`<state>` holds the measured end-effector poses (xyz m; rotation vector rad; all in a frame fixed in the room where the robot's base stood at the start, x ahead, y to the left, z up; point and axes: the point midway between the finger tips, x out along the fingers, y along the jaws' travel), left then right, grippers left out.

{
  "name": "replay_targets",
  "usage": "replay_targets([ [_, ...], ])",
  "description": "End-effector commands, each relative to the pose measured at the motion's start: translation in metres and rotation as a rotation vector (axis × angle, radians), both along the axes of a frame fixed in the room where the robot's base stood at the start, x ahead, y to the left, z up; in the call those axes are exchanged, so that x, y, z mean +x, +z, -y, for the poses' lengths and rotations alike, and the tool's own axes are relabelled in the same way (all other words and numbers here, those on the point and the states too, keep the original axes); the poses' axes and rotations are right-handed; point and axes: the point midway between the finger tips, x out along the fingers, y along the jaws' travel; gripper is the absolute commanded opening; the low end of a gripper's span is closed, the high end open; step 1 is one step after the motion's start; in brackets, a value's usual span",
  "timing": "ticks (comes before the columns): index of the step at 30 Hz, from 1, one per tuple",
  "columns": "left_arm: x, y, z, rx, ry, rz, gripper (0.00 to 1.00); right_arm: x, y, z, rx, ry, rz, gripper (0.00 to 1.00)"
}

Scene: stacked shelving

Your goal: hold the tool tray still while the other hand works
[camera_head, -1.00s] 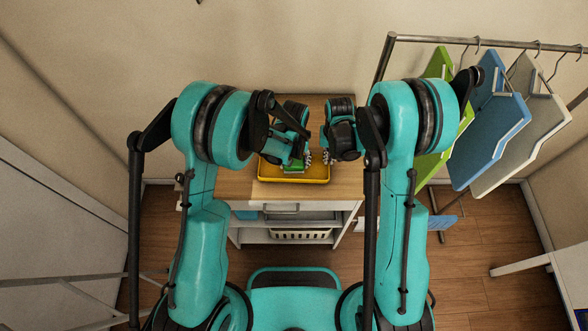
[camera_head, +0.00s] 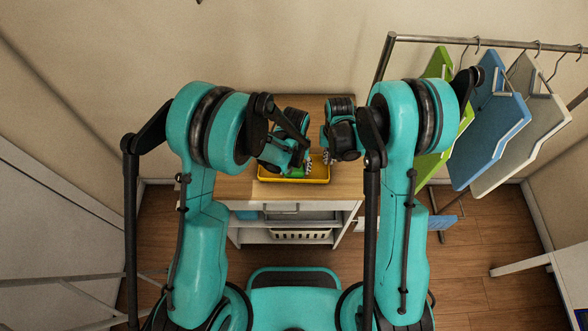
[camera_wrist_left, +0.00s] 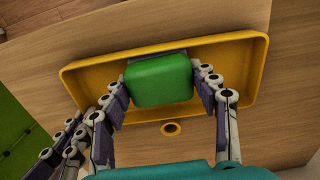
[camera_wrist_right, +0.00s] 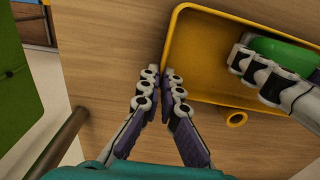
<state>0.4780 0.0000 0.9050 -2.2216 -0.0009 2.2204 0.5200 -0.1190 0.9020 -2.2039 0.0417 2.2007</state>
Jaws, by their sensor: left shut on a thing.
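The yellow tool tray (camera_head: 318,174) lies on the wooden top of a cabinet; it also shows in the left wrist view (camera_wrist_left: 258,62) and, in part, in the right wrist view (camera_wrist_right: 222,104). My left gripper (camera_wrist_left: 160,80) is shut on a green block (camera_wrist_left: 160,80), with fingers on both its sides. The block is over the tray floor; whether it touches the floor I cannot tell. My right gripper (camera_wrist_right: 160,74) is at the tray's right end in the head view. Its fingertips are nearly together, one on each side of the tray's short wall.
The wooden top (camera_head: 345,185) is bare around the tray. Shelves below hold a pale basket (camera_head: 300,234). A rack on the right carries hanging green, blue (camera_head: 490,130) and white boards. A wall stands close behind the cabinet.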

Motion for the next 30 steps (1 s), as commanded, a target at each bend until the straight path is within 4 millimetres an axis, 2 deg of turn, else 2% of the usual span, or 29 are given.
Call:
replay_targets([
  [8, 0.000, 0.002, 0.000, 0.000, 0.000, 0.000, 0.23, 0.000, -0.001, 0.000, 0.000, 0.000, 0.000, 0.00],
  [18, 0.000, 0.029, 0.000, 0.000, 0.000, 0.000, 0.23, 0.000, -0.001, 0.000, 0.000, 0.000, 0.000, 0.00],
  [30, 0.001, 0.030, 0.000, 0.000, 0.000, 0.000, 0.23, 0.000, -0.001, 0.000, 0.000, 0.000, 0.000, 0.00],
])
